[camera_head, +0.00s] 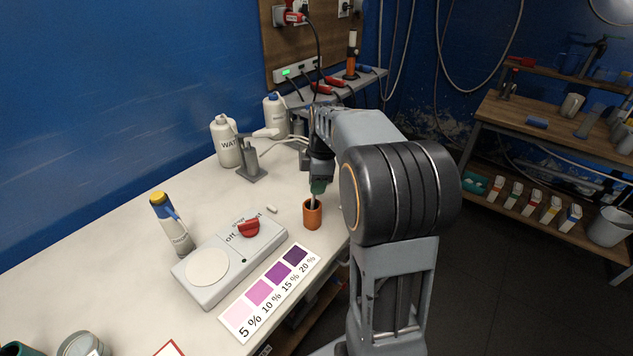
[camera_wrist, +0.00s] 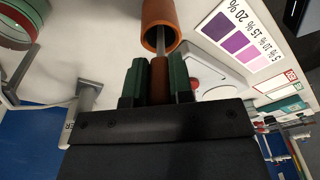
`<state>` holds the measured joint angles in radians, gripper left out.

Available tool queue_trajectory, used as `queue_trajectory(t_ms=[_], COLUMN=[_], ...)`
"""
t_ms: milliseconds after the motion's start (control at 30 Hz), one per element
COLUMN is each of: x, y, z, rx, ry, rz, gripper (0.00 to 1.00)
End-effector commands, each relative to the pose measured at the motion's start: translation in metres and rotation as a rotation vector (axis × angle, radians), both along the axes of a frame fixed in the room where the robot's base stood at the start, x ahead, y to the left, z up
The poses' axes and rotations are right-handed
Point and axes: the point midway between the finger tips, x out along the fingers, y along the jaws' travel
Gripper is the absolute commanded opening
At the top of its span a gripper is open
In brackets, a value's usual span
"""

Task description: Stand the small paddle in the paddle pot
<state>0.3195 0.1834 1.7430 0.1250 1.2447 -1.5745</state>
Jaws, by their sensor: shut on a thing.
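The paddle pot (camera_head: 312,216) is a small orange-brown cup standing upright on the white bench near its right edge. It also shows in the wrist view (camera_wrist: 160,22), straight ahead of my gripper. My gripper (camera_wrist: 159,75) has green finger pads shut on the brown handle of the small paddle (camera_wrist: 159,71). In the head view my gripper (camera_head: 317,187) is just above the pot, with the paddle's thin grey shaft (camera_head: 313,201) reaching down to the pot's mouth. In the wrist view the shaft's far end passes into the mouth. The paddle's lower end is hidden.
A stirrer plate (camera_head: 228,262) with a red knob and a colour chart (camera_head: 270,290) lie left of the pot. A small white bar (camera_head: 271,209) lies nearby. A grey stand (camera_head: 252,164) and white bottles (camera_head: 226,142) are behind. The bench's right edge is close.

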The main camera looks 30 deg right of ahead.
Motion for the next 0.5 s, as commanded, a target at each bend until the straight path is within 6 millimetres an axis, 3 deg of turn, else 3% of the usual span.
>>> queue_trajectory(t_ms=[267, 300, 500], x=[0.0001, 0.0001, 0.0001], y=[0.0003, 0.0004, 0.0004], z=[-0.0007, -0.0007, -0.0006], rx=[0.000, 0.000, 0.000], ry=[0.000, 0.000, 0.000], rz=[0.001, 0.001, 0.001], gripper=[0.00, 0.23, 0.42])
